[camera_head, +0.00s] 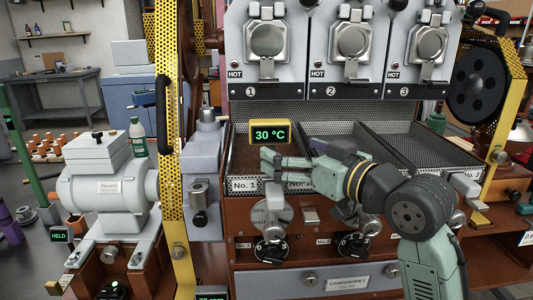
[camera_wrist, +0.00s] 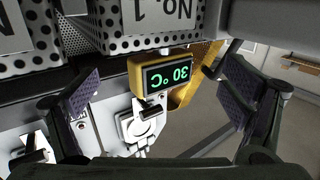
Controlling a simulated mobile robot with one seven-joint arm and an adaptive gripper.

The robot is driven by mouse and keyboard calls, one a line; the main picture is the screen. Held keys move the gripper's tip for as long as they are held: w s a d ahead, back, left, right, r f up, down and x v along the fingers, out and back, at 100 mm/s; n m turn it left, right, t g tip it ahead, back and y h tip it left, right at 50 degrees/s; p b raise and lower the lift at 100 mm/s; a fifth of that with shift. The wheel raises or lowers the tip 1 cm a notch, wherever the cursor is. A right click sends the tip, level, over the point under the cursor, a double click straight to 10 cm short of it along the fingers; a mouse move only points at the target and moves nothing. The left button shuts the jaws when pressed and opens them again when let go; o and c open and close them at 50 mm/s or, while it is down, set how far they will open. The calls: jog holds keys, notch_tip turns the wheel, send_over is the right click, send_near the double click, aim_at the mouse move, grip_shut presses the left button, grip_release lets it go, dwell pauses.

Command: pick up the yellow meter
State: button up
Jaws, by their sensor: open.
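The yellow meter (camera_head: 270,133) is a small box with a green "30 °C" readout on a dark screen. In the head view it shows above the No. 1 tray label, in front of the dark trays. My gripper (camera_head: 268,166) shows just below it in that view, with its fingers pointing left. In the wrist view the meter (camera_wrist: 158,76) appears upside down, between the two spread fingers of my open gripper (camera_wrist: 160,86). Neither finger touches it there, and the gap between them is empty. I cannot tell what supports the meter.
Numbered roaster heads (camera_head: 352,45) marked HOT stand behind the trays (camera_head: 425,150). A yellow perforated guard (camera_head: 167,190) rises at the left, beside a grey machine (camera_head: 105,190). Knobs and a wooden panel (camera_head: 310,255) lie below my arm.

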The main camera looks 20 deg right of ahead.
aim_at(275, 144)
jog(key=p+x, duration=0.2)
jog(key=x, duration=0.4)
jog(key=shift+a+r+p, duration=0.1)
jog(key=shift+a+p, duration=0.05)
jog(key=shift+p, duration=0.2)
jog(key=shift+w+a+f, duration=0.1)
jog(key=shift+w+f, duration=0.1)
jog(key=shift+w, duration=0.25)
jog(key=shift+c, duration=0.6)
jog(key=c, duration=1.4)
jog(key=shift+r, duration=0.15)
